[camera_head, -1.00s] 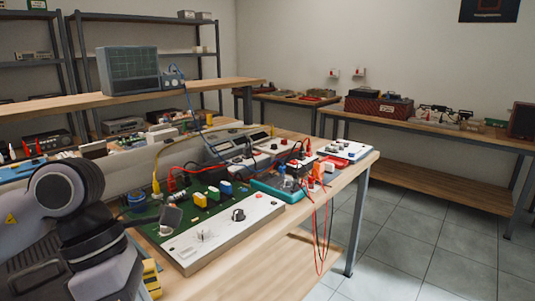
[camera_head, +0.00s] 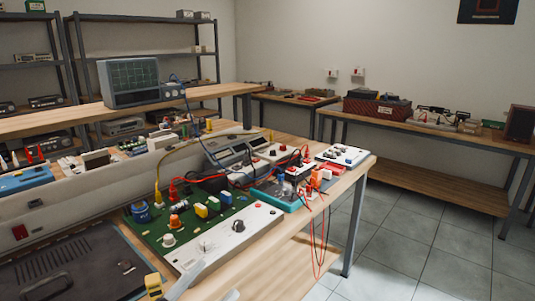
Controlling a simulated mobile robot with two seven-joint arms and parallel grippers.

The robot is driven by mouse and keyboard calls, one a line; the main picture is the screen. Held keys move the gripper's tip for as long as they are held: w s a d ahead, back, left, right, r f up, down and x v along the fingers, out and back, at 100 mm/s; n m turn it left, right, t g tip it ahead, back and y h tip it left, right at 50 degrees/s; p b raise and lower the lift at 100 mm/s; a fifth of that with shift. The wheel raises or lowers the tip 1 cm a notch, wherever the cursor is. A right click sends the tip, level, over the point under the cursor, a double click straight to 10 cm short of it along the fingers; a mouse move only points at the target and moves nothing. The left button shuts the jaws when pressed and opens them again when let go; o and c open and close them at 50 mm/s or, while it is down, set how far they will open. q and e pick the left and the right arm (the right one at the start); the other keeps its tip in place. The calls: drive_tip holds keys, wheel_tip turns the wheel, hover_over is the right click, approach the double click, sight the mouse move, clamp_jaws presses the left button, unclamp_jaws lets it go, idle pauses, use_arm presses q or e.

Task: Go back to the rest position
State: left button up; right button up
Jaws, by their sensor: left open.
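My left gripper (camera_head: 208,287) shows only at the bottom edge, where two pale grey fingertips stand apart with nothing between them. The rest of that arm is below the picture. The fingertips are in front of the near edge of the green circuit board with a white control panel (camera_head: 225,240). I cannot tell whether they touch it. My right gripper is not in view.
The workbench (camera_head: 330,195) holds a teal tray (camera_head: 285,198) and a meter (camera_head: 235,150). Red and black leads (camera_head: 319,240) hang over its edge. A black case (camera_head: 70,265) lies at lower left. An oscilloscope (camera_head: 128,80) stands behind. Tiled floor (camera_head: 420,260) is clear at right.

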use_arm(q)
drive_tip(key=s+a+f+n+y+p, duration=0.1)
drive_tip(key=a+f+n+y, duration=0.4)
drive_tip(key=f, duration=0.3)
drive_tip(key=s+a+f+n+y, duration=0.1)
drive_tip(key=a+f+n+y, duration=0.1)
drive_tip(key=f+n+y, duration=0.45)
drive_tip(key=s+a+f+n+g+y, duration=0.1)
drive_tip(key=s+a+f+n+g, duration=0.1)
drive_tip(key=s+f, duration=0.3)
drive_tip(key=s+a+f+n+g+y+p, duration=0.1)
drive_tip(key=s+a+f+n+g, duration=0.1)
drive_tip(key=s+f+g, duration=0.2)
wheel_tip(320, 180, down, 4)
drive_tip(key=shift+s+f, duration=0.15)
drive_tip(key=shift+s, duration=0.9)
drive_tip(key=shift+a+y, duration=0.1)
drive_tip(key=shift+y, duration=0.15)
drive_tip(key=c, duration=0.4)
drive_tip(key=shift+o, duration=0.2)
drive_tip(key=shift+a, duration=0.15)
